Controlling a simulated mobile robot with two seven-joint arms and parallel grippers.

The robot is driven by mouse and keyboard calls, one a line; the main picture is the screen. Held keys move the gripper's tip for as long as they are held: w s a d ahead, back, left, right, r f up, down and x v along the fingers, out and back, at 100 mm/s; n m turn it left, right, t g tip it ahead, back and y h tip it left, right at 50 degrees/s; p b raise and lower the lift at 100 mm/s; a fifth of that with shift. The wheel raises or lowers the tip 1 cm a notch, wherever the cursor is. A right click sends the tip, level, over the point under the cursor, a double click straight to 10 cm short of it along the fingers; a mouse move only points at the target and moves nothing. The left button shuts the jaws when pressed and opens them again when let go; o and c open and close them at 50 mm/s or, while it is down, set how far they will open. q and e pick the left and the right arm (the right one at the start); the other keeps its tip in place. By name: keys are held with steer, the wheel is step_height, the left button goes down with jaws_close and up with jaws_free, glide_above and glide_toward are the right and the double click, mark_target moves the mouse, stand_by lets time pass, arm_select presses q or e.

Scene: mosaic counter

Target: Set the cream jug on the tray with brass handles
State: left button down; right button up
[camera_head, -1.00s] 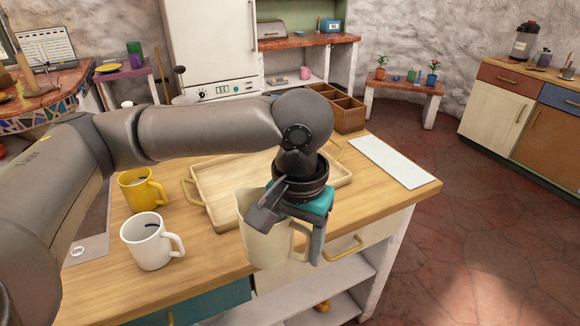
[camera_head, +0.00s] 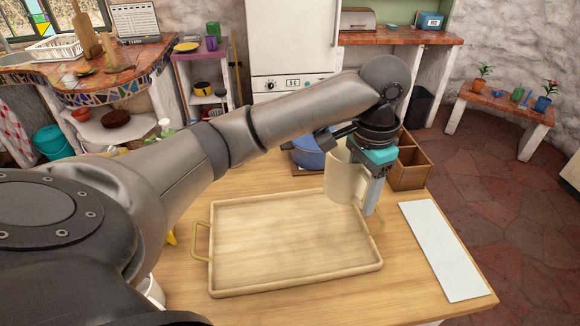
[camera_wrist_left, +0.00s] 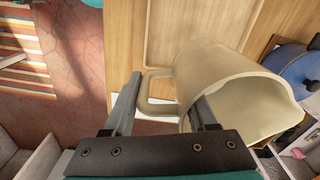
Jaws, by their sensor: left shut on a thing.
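The cream jug (camera_head: 343,180) is upright in my left gripper (camera_head: 370,186), which is shut on it. In the head view the jug overlaps the back right corner of the tray with brass handles (camera_head: 290,285); I cannot tell its exact height above it. The tray lies flat and empty on the wooden counter, one handle at its left and one at its right. In the left wrist view the jug (camera_wrist_left: 213,70) is large, with its handle and open mouth showing, and the gripper (camera_wrist_left: 168,110) is at its handle side. My right gripper is not in view.
A blue pot (camera_head: 307,157) and a divided wooden box (camera_head: 408,172) stand behind the tray. A white flat board (camera_head: 440,250) lies to its right. A white mug (camera_head: 152,291) is partly hidden by my arm at the left. The tray's floor is clear.

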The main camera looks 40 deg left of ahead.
mark_target(342, 174)
arm_select(q)
steer(key=a+p, duration=0.1)
steer(key=a+r+p, duration=0.1)
steer(key=a+m+p, duration=0.1)
steer(key=shift+a+r, duration=0.2)
steer(key=shift+r, duration=0.2)
steer(key=shift+a+f+m+p, duration=0.15)
steer(key=shift+a+m+p, duration=0.15)
steer(key=shift+a+p, duration=0.2)
steer(key=shift+w+f+b, duration=0.1)
steer(key=shift+f+b, duration=0.85)
steer(key=shift+f, duration=9)
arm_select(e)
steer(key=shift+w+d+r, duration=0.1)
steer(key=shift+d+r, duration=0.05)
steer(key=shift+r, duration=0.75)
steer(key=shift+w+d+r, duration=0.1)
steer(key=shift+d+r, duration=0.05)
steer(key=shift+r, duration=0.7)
arm_select(q)
steer(key=shift+f, duration=0.15)
steer(key=shift+c, duration=1)
jaws_free()
steer(key=shift+f, duration=0.1)
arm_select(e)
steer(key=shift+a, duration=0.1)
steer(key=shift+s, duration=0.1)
